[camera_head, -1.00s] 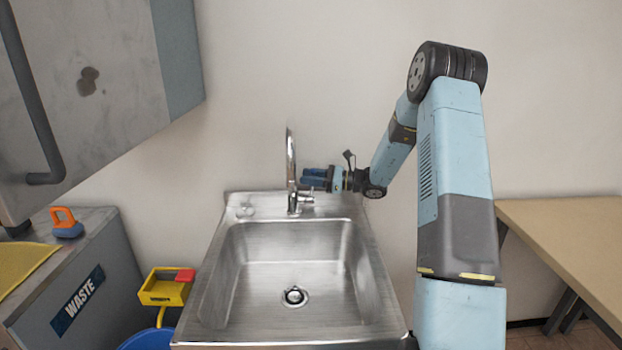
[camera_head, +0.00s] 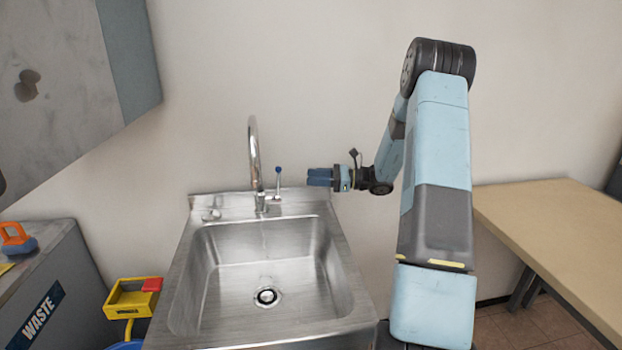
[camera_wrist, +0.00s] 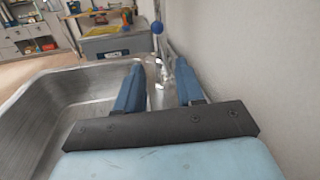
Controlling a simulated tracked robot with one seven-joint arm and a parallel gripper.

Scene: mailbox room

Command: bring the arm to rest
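My gripper (camera_head: 319,177) points left, above the back right corner of the sink (camera_head: 345,275). In the wrist view its two blue fingers (camera_wrist: 160,82) stand apart with nothing held between them. My arm is bent, its elbow high at the right in the head view. The curved metal faucet (camera_head: 254,150) rises from the back of the sink, left of my gripper. Its lever with a blue knob (camera_head: 278,170) stands upright, with a gap to my fingertips. The knob also shows beyond the fingers in the wrist view (camera_wrist: 157,28).
A wooden table (camera_head: 545,220) stands at the right. A grey waste bin (camera_head: 55,275) and a yellow caddy (camera_head: 130,300) stand left of the sink. A grey cabinet (camera_head: 60,90) hangs at the upper left. The wall is close behind my gripper.

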